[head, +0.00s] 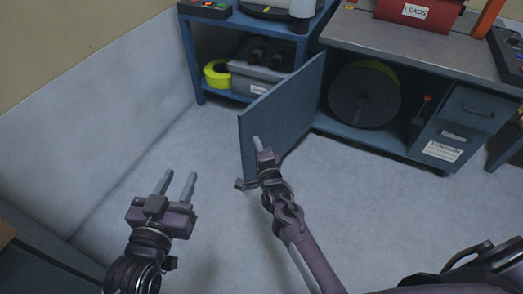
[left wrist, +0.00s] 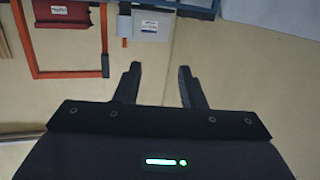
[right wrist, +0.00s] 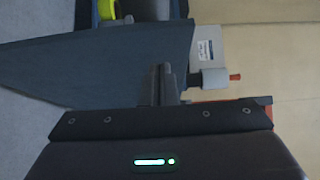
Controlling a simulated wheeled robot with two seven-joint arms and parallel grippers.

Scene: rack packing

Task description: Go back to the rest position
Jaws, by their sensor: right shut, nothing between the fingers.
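My left gripper (head: 178,188) is open and empty over the bare floor at the left of the head view. Its two spread fingers also show in the left wrist view (left wrist: 158,85), with nothing between them. My right gripper (head: 257,144) is shut and empty, in front of the open blue cabinet door (head: 275,118). Its fingers are together in the right wrist view (right wrist: 161,82), where the door panel (right wrist: 95,65) lies behind them. I cannot tell whether the fingers touch the door.
The workbench cabinet (head: 330,122) stands open, with a dark round reel (head: 365,97) inside. A blue shelf unit (head: 200,85) holds a grey bin (head: 262,80) and a yellow roll (head: 217,73). A red LEADS box (head: 420,14) sits on the bench. The floor (head: 150,160) at left is clear.

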